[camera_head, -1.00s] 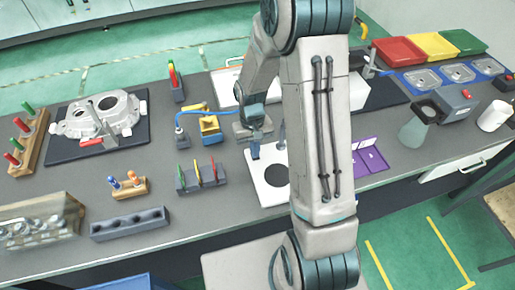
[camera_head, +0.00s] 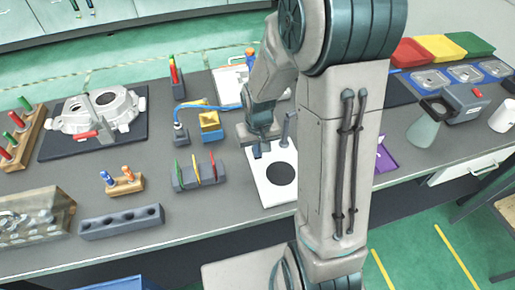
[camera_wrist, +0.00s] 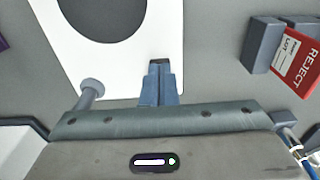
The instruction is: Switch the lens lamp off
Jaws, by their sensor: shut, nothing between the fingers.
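A grey box unit (camera_head: 465,103) with a red button (camera_head: 477,92) on top stands at the right of the bench; I take it for the lens lamp. A dark square frame (camera_head: 436,107) sticks out from its left side, and a pale greenish cone (camera_head: 423,131) shows below the frame. My gripper (camera_head: 259,152) is well to the left of it, over a white plate (camera_head: 292,192) with a black disc. In the wrist view the blue fingers (camera_wrist: 158,84) are together with nothing between them, beside a grey post (camera_wrist: 90,92).
My arm hides part of the bench between the gripper and the unit. Red (camera_head: 408,53), yellow (camera_head: 441,47) and green trays stand behind the unit. A white cylinder (camera_head: 503,116) stands right of it. A red REJECT card (camera_wrist: 298,60) shows in the wrist view.

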